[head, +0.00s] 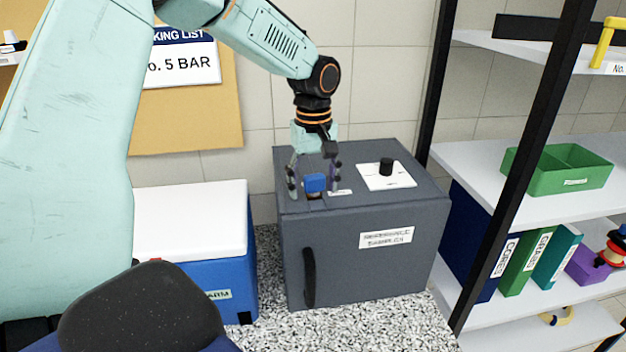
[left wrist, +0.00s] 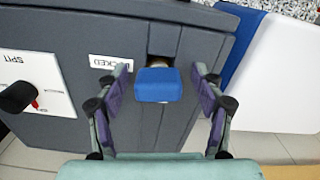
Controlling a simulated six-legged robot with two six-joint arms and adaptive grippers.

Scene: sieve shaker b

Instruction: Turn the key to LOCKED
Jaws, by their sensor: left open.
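The key has a blue block-shaped head (head: 315,183) and stands in the top of the grey cabinet (head: 330,245), near its front left edge. In the left wrist view the blue head (left wrist: 158,85) sits over a dark slot. A small white label (left wrist: 110,62) beside the slot ends in "CKED"; the purple finger partly hides it. My left gripper (head: 313,188) points down from above, open. Its fingers stand on either side of the blue head, with a gap on both sides in the left wrist view (left wrist: 164,82). My right gripper is not in view.
A white plate with a black knob (head: 386,167) lies right of the key on the cabinet top. A blue box with a white lid (head: 190,215) stands to the left. A shelf rack with a green tray (head: 560,170) and binders is at the right.

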